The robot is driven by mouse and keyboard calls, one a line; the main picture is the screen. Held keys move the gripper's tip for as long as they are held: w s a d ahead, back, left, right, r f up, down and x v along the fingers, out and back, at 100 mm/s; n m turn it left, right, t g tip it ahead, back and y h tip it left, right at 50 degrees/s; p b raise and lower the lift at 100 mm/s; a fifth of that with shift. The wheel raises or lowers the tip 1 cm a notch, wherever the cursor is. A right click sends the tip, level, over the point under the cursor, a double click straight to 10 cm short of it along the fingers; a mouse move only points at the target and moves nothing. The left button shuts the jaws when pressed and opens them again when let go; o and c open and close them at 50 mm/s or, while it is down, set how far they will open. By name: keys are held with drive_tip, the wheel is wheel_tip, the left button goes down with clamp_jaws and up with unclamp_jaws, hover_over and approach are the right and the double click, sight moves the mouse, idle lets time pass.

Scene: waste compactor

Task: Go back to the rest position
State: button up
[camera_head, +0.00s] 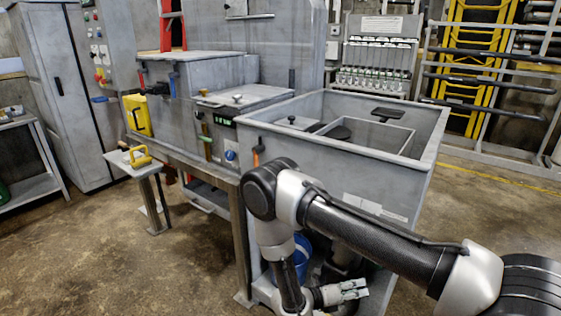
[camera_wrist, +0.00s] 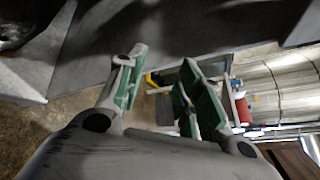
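My gripper (camera_head: 349,290) hangs low in front of the grey compactor bin (camera_head: 405,163) in the head view, below its rim. In the wrist view my gripper (camera_wrist: 160,90) shows its green-padded fingers apart, with nothing between them. My arm reaches in from the lower right and bends down at the elbow in front of the bin's corner.
A blue bucket (camera_head: 301,258) stands under the bin, close to my forearm. A small side table (camera_head: 140,164) with a yellow object is at the left. Yellow ladders (camera_head: 470,65) and racks line the back wall. The floor at the lower left is clear.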

drive_tip(key=s+d+r+m+y, duration=0.4)
drive_tip(key=r+m, duration=0.7)
drive_tip(key=r, duration=0.5)
drive_tip(key=s+d+r+m+y, duration=0.4)
drive_tip(key=s+r+m, duration=0.3)
drive_tip(key=r, duration=1)
drive_tip(key=s+d+r+m+g+y, duration=0.1)
drive_tip(key=s+d+r+m+y, duration=0.3)
drive_tip(key=r+m, duration=1)
wheel_tip(320, 180, up, 3)
drive_tip(key=s+y, duration=0.2)
drive_tip(key=shift+s+d+r+m+y, duration=0.15)
drive_tip(key=shift+s+d+m+y, duration=0.15)
drive_tip(key=shift+s, duration=0.05)
